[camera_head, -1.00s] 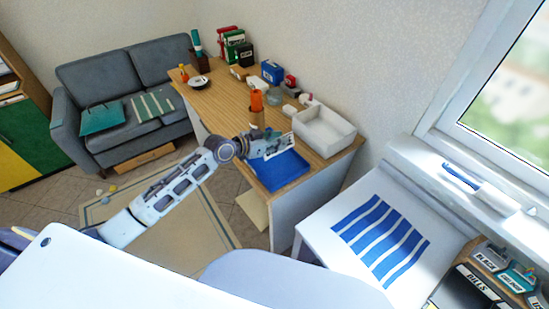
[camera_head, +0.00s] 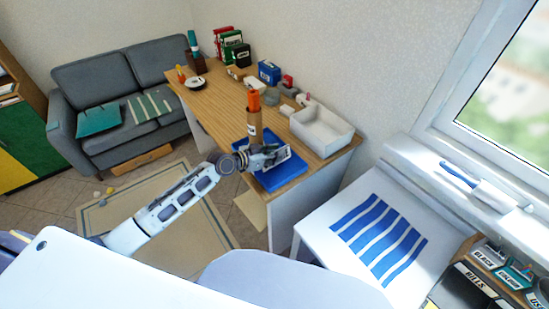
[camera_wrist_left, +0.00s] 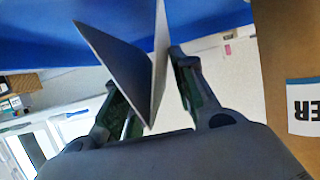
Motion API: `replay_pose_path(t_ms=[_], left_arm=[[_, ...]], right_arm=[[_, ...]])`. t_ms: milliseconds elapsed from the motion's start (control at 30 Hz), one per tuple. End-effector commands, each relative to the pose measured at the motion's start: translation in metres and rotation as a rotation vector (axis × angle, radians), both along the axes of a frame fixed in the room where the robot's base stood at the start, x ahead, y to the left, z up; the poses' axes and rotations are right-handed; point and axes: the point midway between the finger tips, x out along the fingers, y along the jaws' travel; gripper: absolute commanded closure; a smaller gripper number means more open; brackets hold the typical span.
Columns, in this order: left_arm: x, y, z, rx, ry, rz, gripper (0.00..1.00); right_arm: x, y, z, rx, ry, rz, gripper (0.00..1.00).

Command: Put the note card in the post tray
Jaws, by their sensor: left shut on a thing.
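My left gripper (camera_head: 276,158) is over the blue tray (camera_head: 290,178) at the near end of the wooden desk. It is shut on the note card (camera_head: 291,153), a pale card. In the left wrist view the card (camera_wrist_left: 125,65) looks folded, with two panels meeting between the fingers (camera_wrist_left: 152,100). The blue tray (camera_wrist_left: 40,40) fills the top of that view. I cannot tell whether the card touches it. A white open bin (camera_head: 325,140) stands behind the blue tray; no label shows which is the post tray. My right gripper is not in view.
A brown tube with orange things (camera_head: 254,118) stands close beside my gripper; its label (camera_wrist_left: 305,106) shows in the wrist view. Bottles, boxes and binders line the desk's back edge. A white table with blue stripes (camera_head: 378,240) is at the right.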

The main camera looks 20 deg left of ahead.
Motion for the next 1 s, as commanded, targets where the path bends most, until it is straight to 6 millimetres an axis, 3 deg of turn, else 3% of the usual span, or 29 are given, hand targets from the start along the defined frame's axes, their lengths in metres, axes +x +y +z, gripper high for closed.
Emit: replay_pose_path(t_ms=[200,467,500,667,1000], left_arm=[[0.0,0.0,-0.021,-0.001,0.002,0.001,0.83],[0.0,0.0,-0.023,0.0,0.002,-0.001,0.83],[0.0,0.0,-0.023,0.0,0.002,-0.001,0.69],[0.0,0.0,-0.023,0.0,0.002,-0.001,0.5],[-0.001,0.0,-0.022,0.001,0.001,0.0,0.5]], right_arm=[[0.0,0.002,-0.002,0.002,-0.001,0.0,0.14],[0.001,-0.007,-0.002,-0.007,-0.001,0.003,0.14],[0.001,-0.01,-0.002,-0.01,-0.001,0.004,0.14],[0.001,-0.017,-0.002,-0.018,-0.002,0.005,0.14],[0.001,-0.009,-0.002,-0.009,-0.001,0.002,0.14]])
